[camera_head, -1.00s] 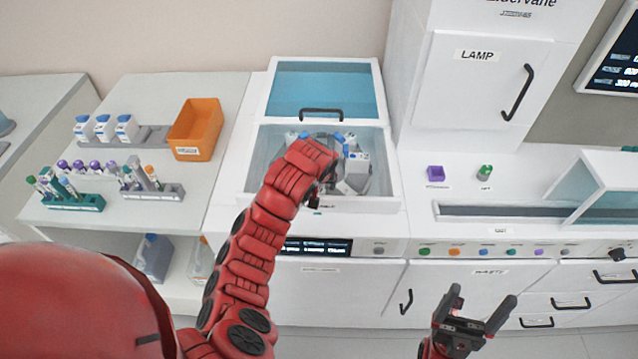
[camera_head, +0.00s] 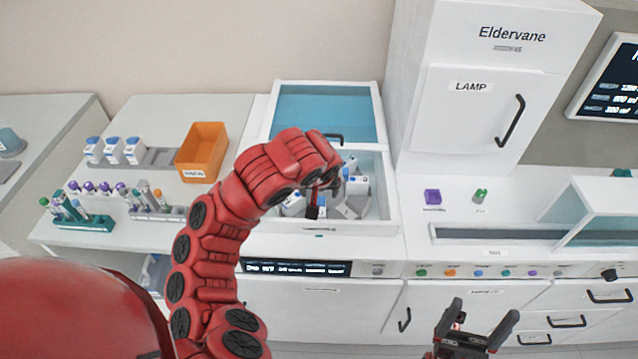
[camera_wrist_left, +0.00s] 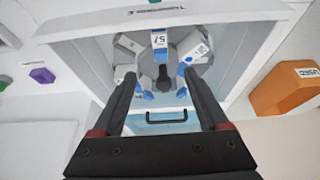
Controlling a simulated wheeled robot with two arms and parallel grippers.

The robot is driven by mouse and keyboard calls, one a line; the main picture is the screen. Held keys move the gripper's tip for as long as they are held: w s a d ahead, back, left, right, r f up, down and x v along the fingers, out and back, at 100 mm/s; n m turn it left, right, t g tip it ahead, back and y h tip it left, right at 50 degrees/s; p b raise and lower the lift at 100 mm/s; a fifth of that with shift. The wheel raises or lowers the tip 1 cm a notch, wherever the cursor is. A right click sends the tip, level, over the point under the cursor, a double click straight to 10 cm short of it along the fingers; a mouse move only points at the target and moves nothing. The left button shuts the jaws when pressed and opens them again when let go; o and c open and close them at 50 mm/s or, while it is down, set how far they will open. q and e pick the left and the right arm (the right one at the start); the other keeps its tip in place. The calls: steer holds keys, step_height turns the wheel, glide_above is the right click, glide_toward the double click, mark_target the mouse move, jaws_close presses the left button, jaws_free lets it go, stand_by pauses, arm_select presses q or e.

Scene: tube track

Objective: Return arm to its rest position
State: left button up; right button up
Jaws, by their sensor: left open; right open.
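My left arm rises from the lower left of the head view and bends over the front of an open-lidded white machine. My left gripper (camera_head: 316,205) hangs at the machine's opening, partly hidden by my wrist. In the left wrist view its two dark fingers (camera_wrist_left: 165,88) are apart with nothing between them. Beyond them is a grey rotor (camera_wrist_left: 165,65) holding several white, blue-capped bottles. My right gripper (camera_head: 476,325) is open and empty at the bottom right of the head view, in front of the white cabinets.
The machine's blue-windowed lid (camera_head: 325,108) stands behind the opening. An orange bin (camera_head: 202,152), a grey bottle rack (camera_head: 158,158) and tube racks (camera_head: 85,222) are on the left bench. A tall LAMP cabinet (camera_head: 470,120) stands right of the machine. A purple block (camera_head: 432,197) lies on the right counter.

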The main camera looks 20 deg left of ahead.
arm_select(q)
steer(key=shift+s+r, duration=0.25)
steer(key=shift+r, duration=0.15)
stand_by(0.3)
